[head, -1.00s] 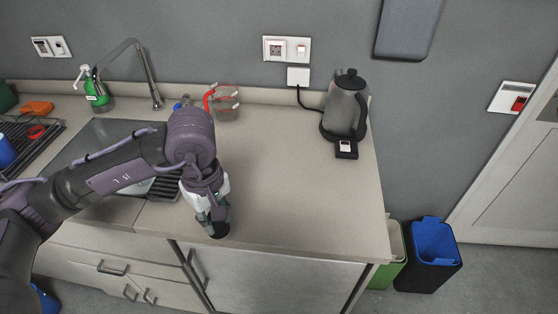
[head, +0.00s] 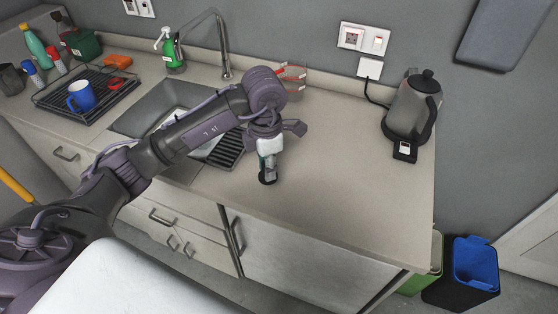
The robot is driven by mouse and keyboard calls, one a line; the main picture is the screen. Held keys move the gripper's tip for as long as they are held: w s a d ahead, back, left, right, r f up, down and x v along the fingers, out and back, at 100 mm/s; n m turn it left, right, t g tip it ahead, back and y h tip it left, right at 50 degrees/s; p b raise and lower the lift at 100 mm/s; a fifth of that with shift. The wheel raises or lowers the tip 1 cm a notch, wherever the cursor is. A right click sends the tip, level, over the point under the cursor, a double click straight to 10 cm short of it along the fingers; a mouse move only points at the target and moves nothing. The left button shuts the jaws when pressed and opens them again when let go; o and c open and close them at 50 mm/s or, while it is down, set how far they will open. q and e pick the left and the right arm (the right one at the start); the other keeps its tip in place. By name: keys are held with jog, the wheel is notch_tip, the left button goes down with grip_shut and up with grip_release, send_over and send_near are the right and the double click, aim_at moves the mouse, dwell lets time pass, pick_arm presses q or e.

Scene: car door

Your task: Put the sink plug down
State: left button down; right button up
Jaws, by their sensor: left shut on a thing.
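My left gripper (head: 267,166) points down over the worktop, just right of the sink (head: 140,120). It is shut on the sink plug (head: 267,181), a small dark round piece at its fingertips. The plug is at or just above the worktop (head: 340,170); I cannot tell if it touches. My forearm crosses in front of the sink and hides part of it. My right gripper is not in view.
A black kettle (head: 409,108) stands at the right end of the worktop. A glass jug with red marks (head: 293,76) is behind my left wrist. A rack with a blue mug (head: 82,96) is at left. The worktop between gripper and kettle is clear.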

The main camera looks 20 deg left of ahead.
pick_arm(q)
jog(key=w+f, duration=0.1)
jog(key=w+a+f+p, duration=0.1)
jog(key=w, duration=0.1)
jog(key=w+a+f, duration=0.1)
jog(key=w, duration=0.1)
jog(key=shift+a+f, duration=0.1)
jog(key=shift+a, duration=0.1)
jog(key=shift+w+f, duration=0.1)
jog(key=shift+f, duration=0.1)
notch_tip(320, 180, down, 3)
jog(key=shift+f+p, duration=0.1)
jog(key=shift+p, duration=0.9)
jog(key=shift+f, duration=0.25)
jog(key=shift+f, duration=0.1)
jog(key=shift+f, duration=0.15)
jog(key=c, duration=0.9)
grip_release()
